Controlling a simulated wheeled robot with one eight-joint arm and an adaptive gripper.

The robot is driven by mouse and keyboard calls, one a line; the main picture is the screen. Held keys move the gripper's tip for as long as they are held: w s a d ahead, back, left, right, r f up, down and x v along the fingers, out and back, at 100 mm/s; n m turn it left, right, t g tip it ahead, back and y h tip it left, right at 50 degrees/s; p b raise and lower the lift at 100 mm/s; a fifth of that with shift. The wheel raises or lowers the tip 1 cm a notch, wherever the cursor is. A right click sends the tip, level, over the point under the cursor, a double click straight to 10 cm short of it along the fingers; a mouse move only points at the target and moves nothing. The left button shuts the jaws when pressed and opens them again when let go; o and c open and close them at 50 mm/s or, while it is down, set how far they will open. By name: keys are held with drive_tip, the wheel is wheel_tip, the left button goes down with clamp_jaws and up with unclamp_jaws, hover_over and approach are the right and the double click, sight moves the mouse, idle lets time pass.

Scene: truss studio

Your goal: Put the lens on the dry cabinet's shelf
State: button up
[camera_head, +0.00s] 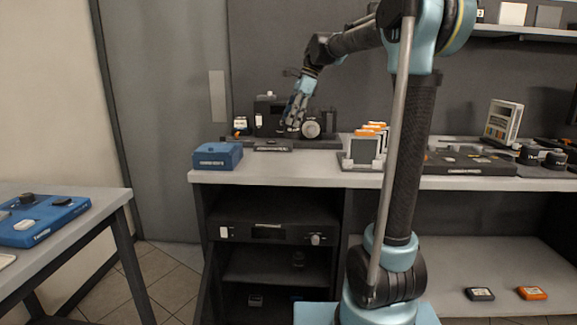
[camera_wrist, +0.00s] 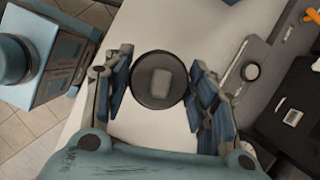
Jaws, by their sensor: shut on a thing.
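The lens (camera_wrist: 160,80) is a round black piece with a grey square patch on its face. It sits between the two blue-padded fingers of my gripper (camera_wrist: 160,92) in the wrist view, and the fingers are shut on it. In the head view my gripper (camera_head: 294,122) points down over the back of the white-topped counter; the lens is hard to pick out there. The dry cabinet (camera_head: 268,234) appears to be the black unit under the counter, with a panel and knob on top. Its shelf (camera_head: 270,265) lies below that panel, in shadow; small dark items sit inside.
A blue box (camera_head: 217,155) stands at the counter's left corner. A camera body (camera_head: 322,124) is close to my gripper, and a holder with orange-topped items (camera_head: 361,151) stands to the right. A blue tray (camera_head: 40,216) lies on the left table. Tiled floor between the tables is free.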

drive_tip(key=w+m, duration=0.1)
drive_tip(key=a+f+m+t, duration=0.1)
drive_tip(key=m, duration=0.1)
drive_tip(key=shift+w+a, duration=0.3)
drive_tip(key=shift+w, duration=0.05)
drive_tip(key=shift+w+f, duration=0.1)
drive_tip(key=shift+f, duration=4.8)
drive_tip(key=o, duration=1.5)
